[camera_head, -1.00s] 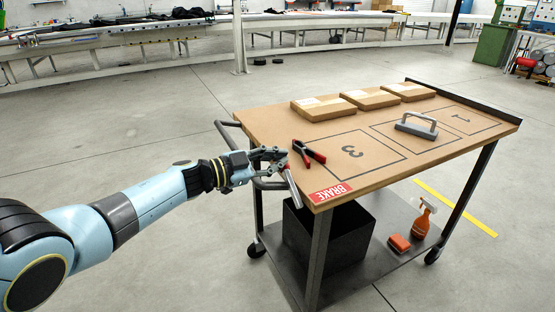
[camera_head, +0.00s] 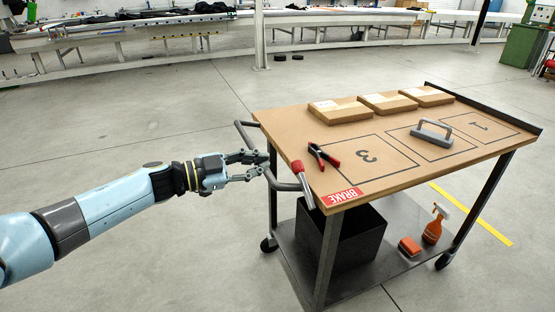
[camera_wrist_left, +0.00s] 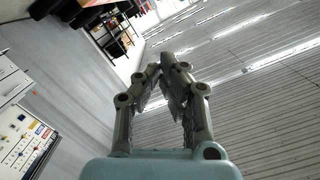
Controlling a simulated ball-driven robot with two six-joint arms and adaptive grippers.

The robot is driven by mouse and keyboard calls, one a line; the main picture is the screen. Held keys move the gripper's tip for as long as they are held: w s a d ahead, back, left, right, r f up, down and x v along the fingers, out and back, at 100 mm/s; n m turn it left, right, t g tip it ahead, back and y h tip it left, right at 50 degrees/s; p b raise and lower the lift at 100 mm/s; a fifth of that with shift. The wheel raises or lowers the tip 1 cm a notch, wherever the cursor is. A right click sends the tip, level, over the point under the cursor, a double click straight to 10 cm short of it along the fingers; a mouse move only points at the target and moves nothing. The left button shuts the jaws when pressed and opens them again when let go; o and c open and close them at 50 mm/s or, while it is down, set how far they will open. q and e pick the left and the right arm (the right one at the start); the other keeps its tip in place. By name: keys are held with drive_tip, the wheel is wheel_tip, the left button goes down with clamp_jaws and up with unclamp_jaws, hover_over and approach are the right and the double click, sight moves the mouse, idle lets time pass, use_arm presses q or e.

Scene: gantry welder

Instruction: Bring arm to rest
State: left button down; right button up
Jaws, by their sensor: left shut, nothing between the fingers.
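My left arm comes in from the left in the head view. Its gripper (camera_head: 265,165) is beside the cart's left end, near the curved push handle, and holds nothing. A brake lever with a red grip (camera_head: 302,172) stands at the cart's near left corner by the red BRAKE label (camera_head: 336,196). The fingertips are left of the lever, with a gap between. My right gripper is in neither view.
The cart top (camera_head: 400,170) holds a red-and-black clamp (camera_head: 322,155), a grey handled tool (camera_head: 432,133) and three flat boxes (camera_head: 340,110). The floor left is clear.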

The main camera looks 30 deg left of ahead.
use_arm(q)
drive_tip(key=shift+s+a, duration=0.25)
drive_tip(key=shift+s, duration=0.15)
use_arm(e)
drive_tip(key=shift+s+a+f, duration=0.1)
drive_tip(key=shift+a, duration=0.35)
